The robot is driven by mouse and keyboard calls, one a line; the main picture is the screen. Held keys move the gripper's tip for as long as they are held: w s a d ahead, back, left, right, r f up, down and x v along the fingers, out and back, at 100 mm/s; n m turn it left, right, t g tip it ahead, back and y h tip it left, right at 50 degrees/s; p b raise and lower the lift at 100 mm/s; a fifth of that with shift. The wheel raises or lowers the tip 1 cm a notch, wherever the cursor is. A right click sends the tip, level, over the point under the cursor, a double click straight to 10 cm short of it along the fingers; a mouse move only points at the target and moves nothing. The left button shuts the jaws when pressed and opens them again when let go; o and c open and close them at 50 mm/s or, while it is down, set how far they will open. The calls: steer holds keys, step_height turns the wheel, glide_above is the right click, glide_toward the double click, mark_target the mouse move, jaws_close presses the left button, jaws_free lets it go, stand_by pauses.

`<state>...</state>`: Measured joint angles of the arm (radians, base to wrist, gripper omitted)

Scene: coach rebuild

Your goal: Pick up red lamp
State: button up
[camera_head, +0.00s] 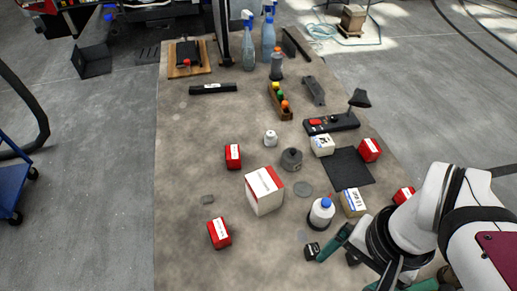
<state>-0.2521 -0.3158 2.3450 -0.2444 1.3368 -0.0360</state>
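A wooden holder (273,101) stands at the upper middle of the table with small round green, yellow and orange-red pieces in a row. The orange-red one (285,104), at the near end, looks most like a red lamp, but I cannot be sure. A small red round part (187,62) also shows on a black device at the top left. My gripper (352,257) is low at the bottom right, well apart from the holder. My arm hides part of it, and its opening is unclear. I see nothing clearly held in it.
A large white-and-red box (264,190), a blue-capped bottle (321,214) and small red boxes (233,156) stand between. A black base with a lamp-like head (359,98) is right of the holder. Spray bottles (248,50) stand behind. The table's left side is mostly clear.

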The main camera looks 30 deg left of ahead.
steer(key=w+a+n, duration=0.4)
steer(key=a, duration=0.4)
steer(key=n+h, duration=0.1)
steer(key=n, duration=0.8)
glide_above(218, 228)
step_height(218, 228, down, 7)
steer(key=shift+t, duration=0.3)
step_height(218, 228, down, 16)
steer(key=shift+s+r, duration=0.1)
steer(key=shift+r, duration=0.1)
jaws_close()
steer(key=shift+r, duration=0.1)
